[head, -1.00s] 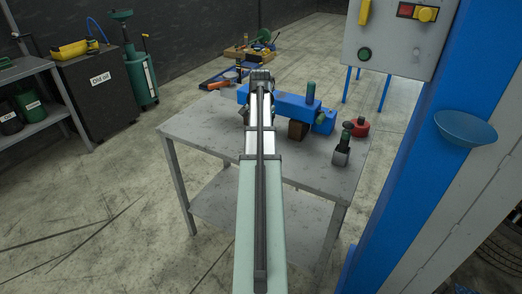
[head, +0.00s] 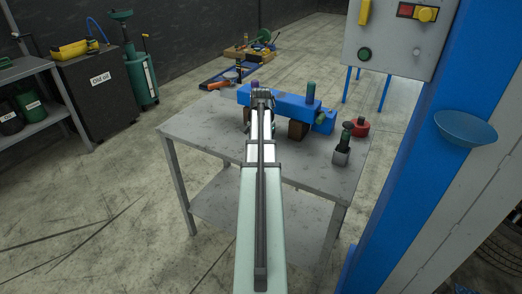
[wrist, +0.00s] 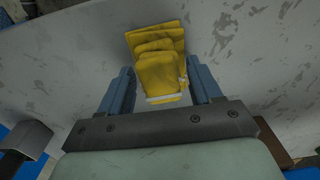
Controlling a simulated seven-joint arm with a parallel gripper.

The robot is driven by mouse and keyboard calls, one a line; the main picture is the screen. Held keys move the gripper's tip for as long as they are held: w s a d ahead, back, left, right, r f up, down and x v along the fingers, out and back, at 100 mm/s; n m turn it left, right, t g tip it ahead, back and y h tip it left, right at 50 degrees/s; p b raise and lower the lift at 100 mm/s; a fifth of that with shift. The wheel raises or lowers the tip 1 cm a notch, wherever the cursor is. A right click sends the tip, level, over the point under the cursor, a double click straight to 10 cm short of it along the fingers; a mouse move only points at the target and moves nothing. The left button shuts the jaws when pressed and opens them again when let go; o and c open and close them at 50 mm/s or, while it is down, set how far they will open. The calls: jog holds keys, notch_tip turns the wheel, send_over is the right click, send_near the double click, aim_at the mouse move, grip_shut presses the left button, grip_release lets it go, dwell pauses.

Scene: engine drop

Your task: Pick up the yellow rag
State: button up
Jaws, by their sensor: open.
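In the wrist view the yellow rag (wrist: 161,62) lies folded in layers on the grey metal table (wrist: 60,60). My gripper (wrist: 163,85) is open, with one blue-grey finger on each side of the rag's near part. The fingers look apart from the rag, though how far above the table they are is hard to tell. In the head view my own arm hides the rag and most of the gripper. The table (head: 200,140) shows there under the arm.
A blue beam-like tool (head: 290,106) on brown blocks (head: 298,130) stands at the table's back. A small grey holder with a green-topped item (head: 342,150) and a red container (head: 361,127) are at the right. The table's left part is clear.

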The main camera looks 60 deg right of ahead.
jog(key=c, duration=1)
jog(key=shift+c, duration=0.2)
jog(key=shift+r, duration=0.1)
notch_tip(320, 180, up, 10)
jog(key=shift+f, duration=0.1)
